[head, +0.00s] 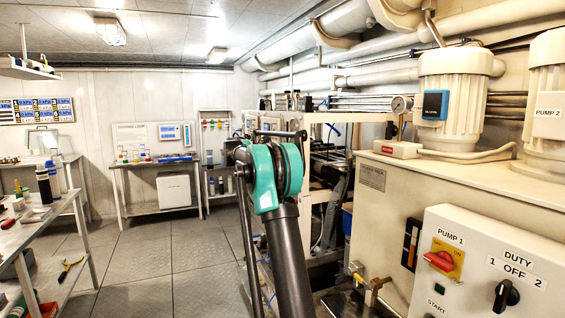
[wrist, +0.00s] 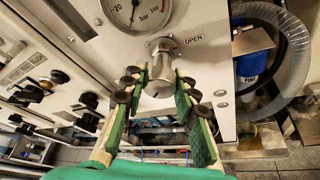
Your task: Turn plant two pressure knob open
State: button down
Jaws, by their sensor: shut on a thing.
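The pressure knob (wrist: 159,78) is a silvery metal cylinder on a pale panel in the wrist view. It sits under a round pressure gauge (wrist: 134,12) marked in bar, and the word OPEN (wrist: 193,40) is printed to its upper right. My gripper (wrist: 160,85) has its green-padded fingers on either side of the knob and is shut on it. The finger pads hide parts of the knob's sides. The panel's plant number is not readable. In the head view my arm rises in the middle, and neither my gripper nor the knob can be made out there.
In the wrist view, black selector knobs (wrist: 38,88) line the panel at left, and a grey hose (wrist: 291,50) curves beside a blue filter housing (wrist: 252,68) at right. In the head view, a pump control box (head: 470,235) stands near at right; floor (head: 150,260) is clear at left.

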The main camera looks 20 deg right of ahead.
jog(key=shift+n, duration=0.3)
dwell(0.4)
jog(key=c, duration=1.2)
grip_release()
jog(key=shift+o, duration=0.2)
jog(key=v, duration=1.2)
jog(key=shift+w, duration=0.15)
